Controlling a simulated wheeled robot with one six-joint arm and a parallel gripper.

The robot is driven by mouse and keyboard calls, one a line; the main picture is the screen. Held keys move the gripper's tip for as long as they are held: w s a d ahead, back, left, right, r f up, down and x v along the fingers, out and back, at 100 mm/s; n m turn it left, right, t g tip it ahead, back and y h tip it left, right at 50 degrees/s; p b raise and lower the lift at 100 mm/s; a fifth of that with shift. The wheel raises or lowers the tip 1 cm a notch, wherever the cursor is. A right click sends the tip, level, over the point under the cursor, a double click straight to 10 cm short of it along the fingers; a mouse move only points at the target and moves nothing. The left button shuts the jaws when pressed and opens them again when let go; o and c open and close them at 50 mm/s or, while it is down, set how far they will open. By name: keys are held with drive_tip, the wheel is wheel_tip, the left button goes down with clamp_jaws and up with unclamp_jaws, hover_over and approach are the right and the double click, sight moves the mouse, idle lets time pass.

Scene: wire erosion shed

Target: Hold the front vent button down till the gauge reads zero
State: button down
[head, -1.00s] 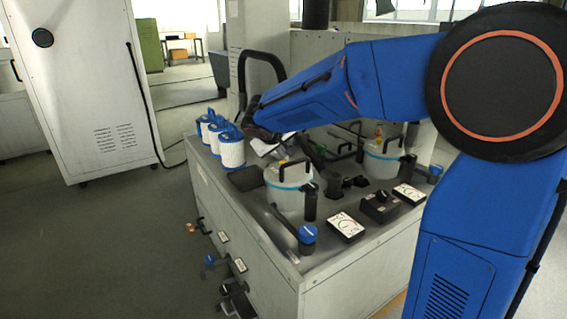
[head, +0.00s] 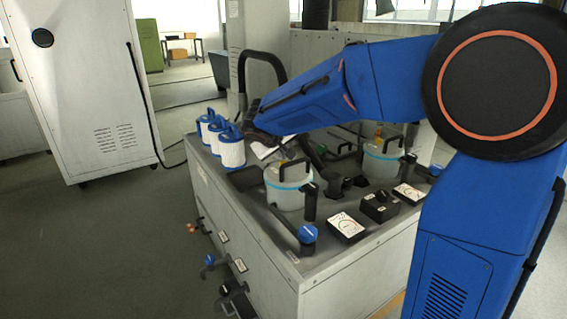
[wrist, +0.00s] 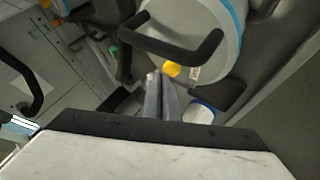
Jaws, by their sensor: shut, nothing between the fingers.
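My gripper (wrist: 159,76) is shut and empty, its two grey fingers together. A yellow button (wrist: 172,69) shows just right of the fingertips in the wrist view, beside a white canister (wrist: 226,50) with a black handle and blue band. I cannot tell whether the tips touch it. In the head view my gripper (head: 272,149) is low over the back of the bench, behind the front canister (head: 288,188); its tips are not clear there. Two white-faced gauges, a near one (head: 346,226) and a far one (head: 408,193), lie on the bench top; their readings are too small to make out.
The grey bench (head: 240,222) also carries a second canister (head: 382,160), a black box with a knob (head: 380,207) and a blue-capped lever (head: 307,234). White filter cartridges (head: 231,150) stand at its left back edge. Floor left of the bench is open.

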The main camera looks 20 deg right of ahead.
drive_tip(key=shift+f, duration=0.45)
idle(1.3)
drive_tip(key=shift+r, duration=0.1)
idle(1.5)
drive_tip(key=shift+r, duration=0.85)
drive_tip(key=shift+r, duration=0.1)
drive_tip(key=shift+r, duration=2.4)
